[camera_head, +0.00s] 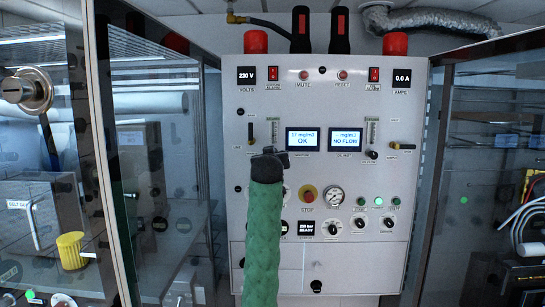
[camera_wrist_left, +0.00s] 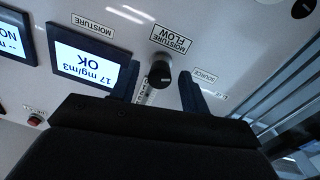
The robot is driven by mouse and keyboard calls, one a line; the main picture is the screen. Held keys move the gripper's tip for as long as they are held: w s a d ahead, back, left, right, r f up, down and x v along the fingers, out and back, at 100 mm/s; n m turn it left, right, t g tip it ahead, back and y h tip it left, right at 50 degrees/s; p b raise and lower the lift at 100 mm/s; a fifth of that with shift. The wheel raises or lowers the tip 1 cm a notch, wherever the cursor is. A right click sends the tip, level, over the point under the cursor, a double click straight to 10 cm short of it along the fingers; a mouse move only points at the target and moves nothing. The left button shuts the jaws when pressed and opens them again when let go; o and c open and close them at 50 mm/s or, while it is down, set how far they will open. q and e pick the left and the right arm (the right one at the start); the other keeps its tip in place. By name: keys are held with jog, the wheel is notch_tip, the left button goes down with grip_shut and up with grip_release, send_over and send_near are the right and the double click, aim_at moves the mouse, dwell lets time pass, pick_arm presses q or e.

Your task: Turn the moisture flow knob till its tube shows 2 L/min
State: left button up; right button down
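My left gripper (camera_head: 272,153) is in front of the panel, below the left tube (camera_head: 275,128), and hides the moisture flow knob in the head view. In the left wrist view, which is upside down, the black moisture flow knob (camera_wrist_left: 160,74) sits between the spread fingers of my left gripper (camera_wrist_left: 158,84). A gap shows on each side of the knob, so the gripper looks open. The moisture display (camera_head: 303,139) reads 17 mg/m3 OK. The tube's scale (camera_wrist_left: 142,93) is partly hidden by the gripper; its reading is too small to tell. My right gripper is out of view.
The right display (camera_head: 345,140) reads NO FLOW, with another tube (camera_head: 371,132) and black knob (camera_head: 372,155) beside it. Glass doors flank the panel.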

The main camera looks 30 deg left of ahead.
pick_arm(q)
jog(key=c, duration=0.9)
jog(key=n+b, duration=0.4)
jog(key=b, duration=0.1)
jog(key=shift+n, duration=0.4)
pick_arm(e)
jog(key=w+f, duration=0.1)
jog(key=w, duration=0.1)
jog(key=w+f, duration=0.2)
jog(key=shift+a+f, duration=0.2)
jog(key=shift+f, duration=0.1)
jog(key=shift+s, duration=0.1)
pick_arm(q)
jog(key=o, duration=1)
jog(key=shift+c, duration=0.2)
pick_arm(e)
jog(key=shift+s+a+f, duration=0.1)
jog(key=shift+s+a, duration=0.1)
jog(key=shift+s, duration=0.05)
